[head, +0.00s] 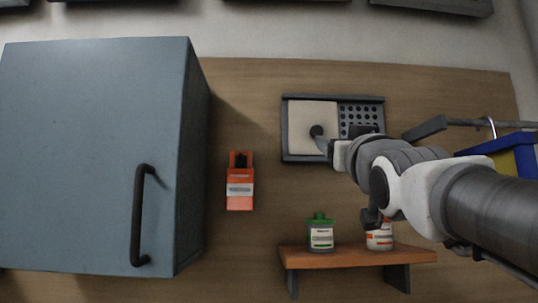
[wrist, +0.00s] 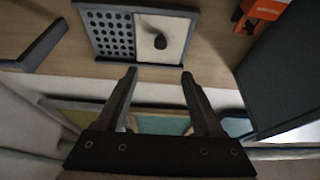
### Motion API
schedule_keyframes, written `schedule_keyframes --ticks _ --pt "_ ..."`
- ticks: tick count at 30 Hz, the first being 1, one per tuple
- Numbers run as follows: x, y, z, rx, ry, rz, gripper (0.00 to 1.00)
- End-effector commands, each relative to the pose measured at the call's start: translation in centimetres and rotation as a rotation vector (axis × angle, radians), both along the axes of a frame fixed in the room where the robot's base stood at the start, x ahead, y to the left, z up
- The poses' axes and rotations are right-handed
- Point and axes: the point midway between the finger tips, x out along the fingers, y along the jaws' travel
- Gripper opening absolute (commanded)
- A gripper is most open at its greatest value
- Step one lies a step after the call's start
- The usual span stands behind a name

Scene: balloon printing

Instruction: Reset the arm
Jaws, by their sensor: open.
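My gripper (wrist: 158,75) is open and empty in the wrist view, with its two dark fingers spread apart. In the head view my arm reaches in from the right, and its end (head: 325,146) is in front of the tray-like panel. That panel (head: 285,130) has a dark frame, a white square with a dark round piece (head: 317,131) on it, and a section of dark holes. In the wrist view the panel (wrist: 118,60) lies past the fingertips, and the dark piece (wrist: 160,41) shows clear of them.
A blue-grey cabinet (head: 95,150) with a dark handle stands at left. An orange box (head: 240,185) lies beside it. A small wooden shelf (head: 350,259) holds a green-capped bottle (head: 320,235) and an orange-labelled bottle (head: 379,238). A blue and yellow item (head: 520,150) is at right.

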Motion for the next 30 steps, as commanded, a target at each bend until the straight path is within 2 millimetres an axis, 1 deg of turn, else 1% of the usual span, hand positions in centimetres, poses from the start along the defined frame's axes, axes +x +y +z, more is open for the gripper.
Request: schedule_keyframes --ticks 12,14,16,17,20,21,23,24,26,27,29,30 --pt "0.0 0.0 0.0 0.0 0.001 0.0 0.69" --pt "0.1 0.0 -0.4 0.0 0.013 -0.001 0.69" --pt "0.2 -0.1 -1.9 0.002 0.057 -0.003 0.69" --pt "0.2 -0.1 -3.1 0.004 0.09 -0.006 0.69" --pt "0.1 -0.3 -8.6 0.008 0.246 -0.015 0.69" --pt "-0.1 -0.3 -11.4 0.01 0.326 -0.019 0.69" --pt "-0.9 -0.4 -16.0 0.011 0.453 -0.024 0.69" --pt "-1.6 -0.4 -19.1 0.012 0.538 -0.026 0.69" --pt "-2.9 -0.4 -23.5 0.012 0.661 -0.028 0.69" --pt "-4.0 -0.3 -26.4 0.011 0.742 -0.028 0.69" --pt "-5.8 -0.2 -30.7 0.01 0.863 -0.028 0.69" --pt "-7.2 -0.2 -33.4 0.01 0.942 -0.025 0.69"
